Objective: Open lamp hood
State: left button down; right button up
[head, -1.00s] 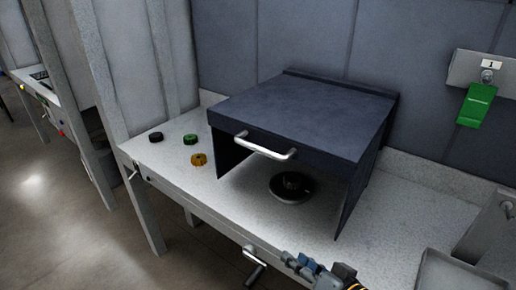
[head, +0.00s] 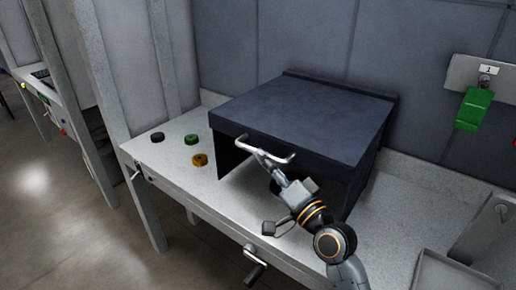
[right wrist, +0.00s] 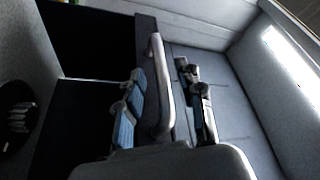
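The lamp hood (head: 310,112) is a dark blue-grey box cover over the bench, with its top level and its front open below a short lip. A pale metal bar handle (head: 285,159) is on its front lip. My right gripper (head: 262,156) is at this handle. In the right wrist view the handle (right wrist: 157,85) runs between the two fingers of the right gripper (right wrist: 161,72), which stand apart with gaps beside the bar. The dark round object under the hood is mostly hidden by my right arm. My left gripper is not in view.
A black knob (head: 157,137), a green knob (head: 191,139) and an orange knob (head: 199,160) lie on the bench (head: 165,165) left of the hood. A tray (head: 455,272) is at the lower right.

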jog(key=shift+x, duration=1.95)
grip_shut()
